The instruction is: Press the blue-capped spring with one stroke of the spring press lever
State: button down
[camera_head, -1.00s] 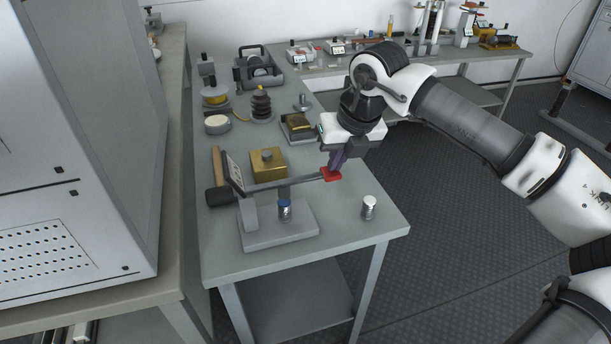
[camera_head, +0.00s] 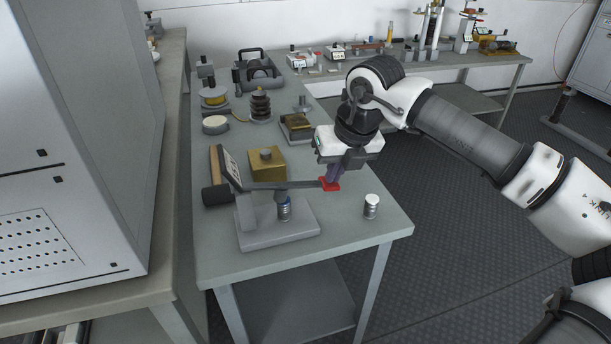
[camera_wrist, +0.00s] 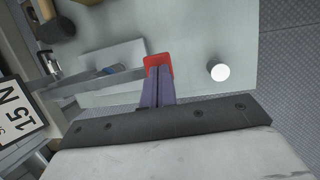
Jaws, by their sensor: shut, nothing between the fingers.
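The spring press has a grey base (camera_head: 300,233), an upright at its left and a grey lever (camera_head: 265,186) with a red tip (camera_head: 332,186). The lever is about level. A silver spring (camera_head: 285,213) stands on the base under the lever's plunger, which appears to meet its top. Its blue cap is mostly hidden in the head view; a bit of blue cap (camera_wrist: 117,70) shows beside the lever in the wrist view. My gripper (camera_head: 331,175) is shut and empty, its fingertips pointing down onto the red tip. The purple fingers (camera_wrist: 158,75) overlap the red pad in the wrist view.
A white-capped spring (camera_head: 371,206) stands right of the press near the table edge. A brass block (camera_head: 267,164) and a black-headed mallet (camera_head: 217,194) lie behind and left. A dial plate (camera_head: 231,169) reads "15 N" in the wrist view.

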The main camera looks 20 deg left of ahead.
jog(key=shift+s+f+b, duration=0.1)
jog(key=shift+f+b, duration=0.25)
jog(key=shift+f, duration=0.15)
jog(key=shift+r, duration=0.1)
jog(key=shift+w+d+r+p, duration=0.1)
jog(key=shift+r+p, duration=0.55)
jog(key=shift+r, duration=0.4)
jog(key=shift+w+d+r+p, duration=0.1)
jog(key=shift+r+p, duration=0.5)
jog(key=shift+r, duration=0.6)
notch_tip(320, 180, up, 7)
jog(key=p, duration=0.4)
jog(key=shift+w+d, duration=0.2)
